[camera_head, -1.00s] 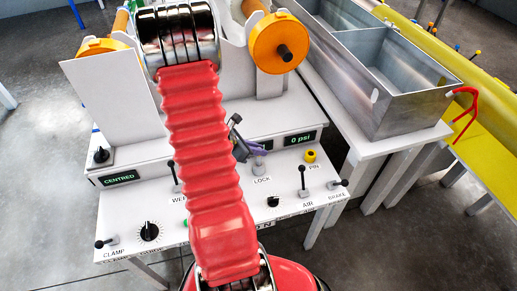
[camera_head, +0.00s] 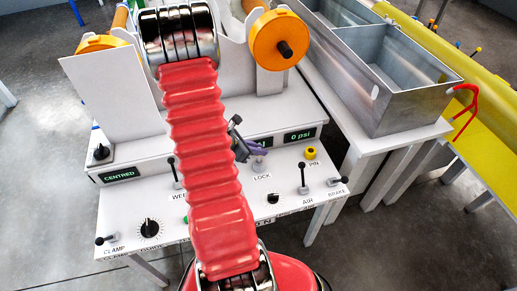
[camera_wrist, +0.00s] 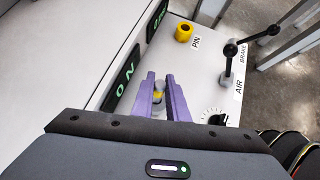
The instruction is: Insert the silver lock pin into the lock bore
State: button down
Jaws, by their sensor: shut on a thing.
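My gripper (camera_wrist: 161,84) has purple fingers and is shut on a small silver piece (camera_wrist: 158,86), which I take to be the lock pin. Only a bit of it shows between the fingertips, with a yellow patch just below. In the head view my gripper (camera_head: 254,152) is low over the panel, partly behind my red arm. A grey boss (camera_head: 260,164) above the LOCK label shows just under the fingers; it looks like the lock bore's place. I cannot tell whether the pin touches it or enters it.
A yellow ring-shaped holder (camera_head: 310,153) stands by the PIN label, right of my gripper. The AIR lever (camera_head: 303,178) and BRAKE lever (camera_head: 337,182) stand further right. A black dial (camera_head: 273,198) lies in front. The psi display (camera_head: 300,136) is behind. A metal tank (camera_head: 390,70) stands at right.

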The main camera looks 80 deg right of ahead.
jog(key=shift+f, duration=0.75)
jog(key=c, duration=1.7)
grip_release()
jog(key=shift+o, duration=0.2)
jog(key=v, duration=1.4)
jog(key=shift+f, duration=0.1)
